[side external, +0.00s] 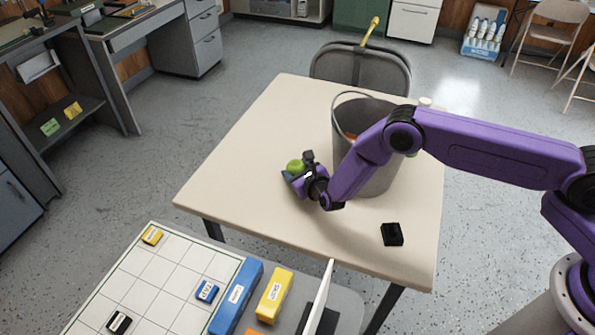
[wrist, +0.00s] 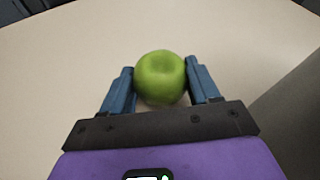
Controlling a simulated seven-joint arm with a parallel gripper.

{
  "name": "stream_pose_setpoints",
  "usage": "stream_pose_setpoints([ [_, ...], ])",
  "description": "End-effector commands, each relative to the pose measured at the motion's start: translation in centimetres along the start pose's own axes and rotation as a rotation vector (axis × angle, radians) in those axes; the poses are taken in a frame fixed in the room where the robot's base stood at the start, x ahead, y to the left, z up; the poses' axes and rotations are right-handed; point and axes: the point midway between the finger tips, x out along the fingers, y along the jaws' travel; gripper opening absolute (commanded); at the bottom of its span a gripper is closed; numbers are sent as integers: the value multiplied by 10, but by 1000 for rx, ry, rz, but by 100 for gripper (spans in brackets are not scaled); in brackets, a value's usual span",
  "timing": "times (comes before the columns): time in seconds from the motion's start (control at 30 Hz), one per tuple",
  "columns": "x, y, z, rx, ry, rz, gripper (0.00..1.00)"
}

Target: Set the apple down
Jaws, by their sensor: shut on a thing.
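A green apple (wrist: 161,77) sits between the two blue fingers of my gripper (wrist: 161,84) in the wrist view, with both fingers against its sides. In the side external view the apple (side external: 295,166) shows at the tip of my gripper (side external: 291,175), partly hidden by it. The gripper is over the beige table (side external: 257,135), left of the grey bucket. I cannot tell whether the apple touches the tabletop.
A large grey bucket (side external: 378,181) with a raised handle stands just right of my gripper. A small black block (side external: 392,234) lies near the table's front right. The table is bare to the left and behind. A gridded white board (side external: 165,275) with small labelled blocks is in front.

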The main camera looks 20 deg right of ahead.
Motion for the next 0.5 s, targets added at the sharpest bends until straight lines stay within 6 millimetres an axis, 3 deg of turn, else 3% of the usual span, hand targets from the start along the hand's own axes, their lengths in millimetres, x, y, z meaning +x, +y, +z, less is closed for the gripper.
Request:
stream_pose_setpoints([
  [0.43, 2, 2, -6, 1, -2, 0, 26],
  [0.47, 2, 2, -6, 0, 0, 0, 64],
  [0.5, 2, 2, -6, 0, 0, 0, 77],
])
